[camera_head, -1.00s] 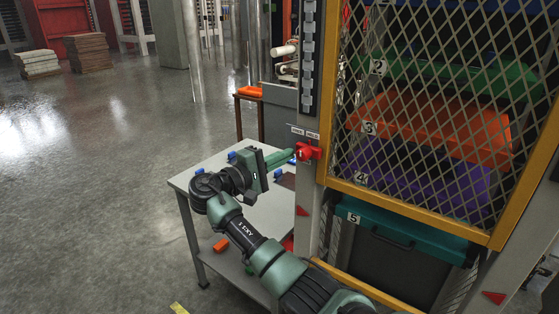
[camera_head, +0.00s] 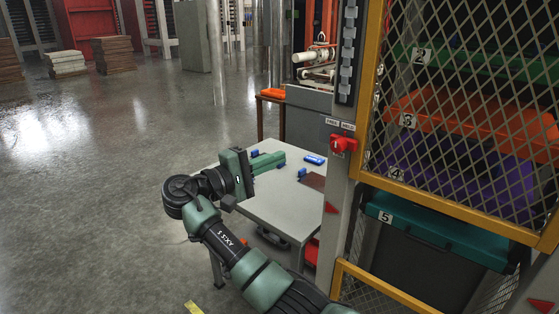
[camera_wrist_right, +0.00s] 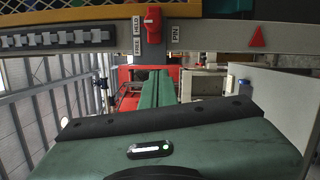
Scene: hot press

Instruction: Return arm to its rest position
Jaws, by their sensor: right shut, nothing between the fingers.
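My right arm reaches up from the bottom of the head view, over the grey table. Its green gripper (camera_head: 284,156) points right, with the two fingers together and nothing between them. In the right wrist view the shut fingers (camera_wrist_right: 157,72) extend straight ahead beyond the green palm. The red knob (camera_head: 343,145) on the cabinet post is to the right of the fingertips, with a clear gap. In the wrist view the red knob (camera_wrist_right: 153,24) appears above the fingers, between labels that read FREE, HELD and PIN. My left gripper is out of view.
The grey table (camera_head: 270,205) bears a blue item (camera_head: 314,160) and a brown plate (camera_head: 312,181). At right stands a cabinet with a yellow-framed mesh door (camera_head: 372,90) and numbered coloured trays. Open concrete floor (camera_head: 90,190) lies to the left.

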